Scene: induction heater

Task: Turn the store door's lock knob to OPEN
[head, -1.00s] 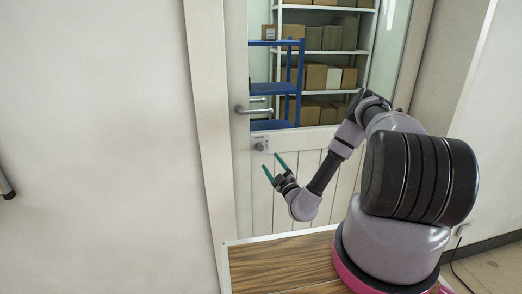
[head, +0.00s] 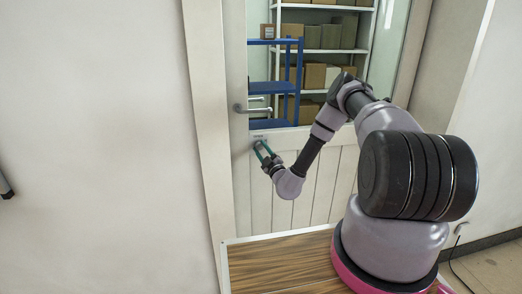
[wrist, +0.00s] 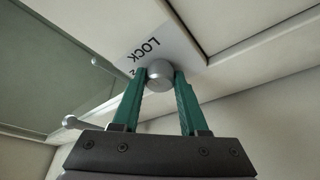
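The store door's lock knob (wrist: 160,74) is a small round silver knob on the door, below the lever handle. In the wrist view a white label (wrist: 155,45) behind it reads LOCK, upside down and tilted. In the head view a small label that seems to read OPEN (head: 258,136) shows just above the knob. My gripper (head: 261,148) is at the knob, with one green fingertip on each side. In the wrist view the fingertips (wrist: 161,76) close in on the knob with no clear gap. My fingers partly hide the knob in the head view.
The silver lever handle (head: 253,109) is just above the knob, on the left of the door (head: 318,185). A glass pane above shows blue and white shelves with boxes. A wood-topped surface (head: 285,262) lies in front of the door.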

